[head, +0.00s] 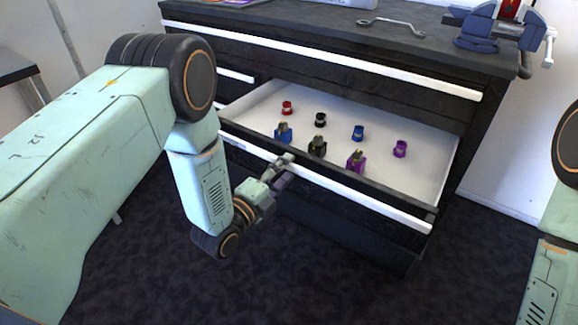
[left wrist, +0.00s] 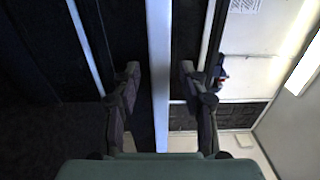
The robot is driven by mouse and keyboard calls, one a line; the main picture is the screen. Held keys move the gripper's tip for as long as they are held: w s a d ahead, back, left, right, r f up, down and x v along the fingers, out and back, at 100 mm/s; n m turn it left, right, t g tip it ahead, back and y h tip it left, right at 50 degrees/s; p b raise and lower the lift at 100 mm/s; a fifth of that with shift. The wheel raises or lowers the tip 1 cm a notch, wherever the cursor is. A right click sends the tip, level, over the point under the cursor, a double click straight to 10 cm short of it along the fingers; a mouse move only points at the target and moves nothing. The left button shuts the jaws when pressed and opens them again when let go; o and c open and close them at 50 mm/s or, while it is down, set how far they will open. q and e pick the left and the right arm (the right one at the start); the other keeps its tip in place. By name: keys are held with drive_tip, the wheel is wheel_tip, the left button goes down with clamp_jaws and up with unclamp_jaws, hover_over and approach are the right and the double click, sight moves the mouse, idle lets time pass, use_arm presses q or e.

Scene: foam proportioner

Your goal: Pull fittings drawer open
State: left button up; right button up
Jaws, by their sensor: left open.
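The fittings drawer (head: 430,178) stands open from a dark cabinet, its white inside showing several small red, black, blue and purple fittings. A long white handle bar (head: 370,199) runs along its front. My left gripper (head: 286,168) is at this front, left of the handle's middle. In the left wrist view the open fingers (left wrist: 160,68) lie on either side of a white bar (left wrist: 159,115), with gaps between them and the bar. Whether they touch it cannot be told from the head view. My right arm shows at the right edge; its gripper is out of view.
On the cabinet top (head: 310,22) lie a wrench (head: 392,24) and a blue vise (head: 485,25). A shut drawer with a white handle (head: 330,58) is above the open one. Dark carpet (head: 300,275) in front is clear.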

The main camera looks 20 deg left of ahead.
use_arm(q)
drive_tip(key=v, duration=0.9)
drive_tip(key=shift+s, duration=0.25)
drive_tip(key=shift+a, duration=0.1)
drive_tip(key=s+a+f+n+g+y, duration=0.2)
drive_tip(key=s+f+n+g+y, duration=0.2)
drive_tip(key=s+f+n+g, duration=0.7)
drive_tip(key=s+a+f+n+g+y+p, duration=0.1)
drive_tip(key=s+n+g, duration=0.2)
drive_tip(key=s, duration=0.6)
drive_tip(key=s+f+n+g+y+p, duration=0.1)
drive_tip(key=s+n+g+p, duration=0.1)
drive_tip(key=s+n, duration=0.6)
drive_tip(key=s+g, duration=0.1)
drive_tip(key=s, duration=0.1)
drive_tip(key=shift+s+a+f, duration=0.2)
drive_tip(key=shift+s+a, duration=0.1)
drive_tip(key=shift+a, duration=0.05)
